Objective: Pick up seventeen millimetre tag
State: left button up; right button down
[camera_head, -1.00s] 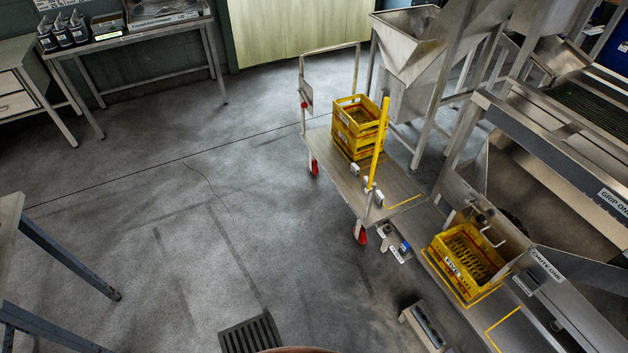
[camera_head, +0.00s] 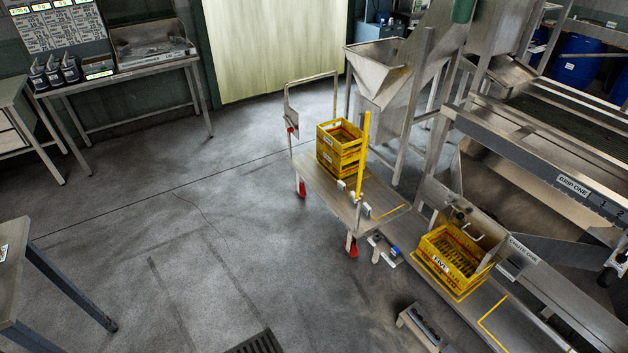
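A board of labelled tags (camera_head: 58,30) hangs on the back wall at the upper left, with several white tags and a brighter row along its top. The print is too small to tell which one is the seventeen millimetre tag. Neither of my grippers is in view.
A steel bench (camera_head: 130,72) below the board bears several dark scanner-like devices (camera_head: 54,71) and a steel tray (camera_head: 152,48). A cart (camera_head: 345,200) with stacked yellow crates (camera_head: 339,146) stands centre right. Another yellow crate (camera_head: 452,260) sits under the chute. The floor (camera_head: 170,220) at left centre is clear.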

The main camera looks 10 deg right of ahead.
aim_at(340, 186)
jog(key=u, duration=0.3)
jog(key=i, duration=1.65)
jog(key=z, duration=0.4)
jog(key=i, duration=0.85)
jog(key=z, duration=1.5)
jog(key=i, duration=0.65)
jog(key=z, duration=0.6)
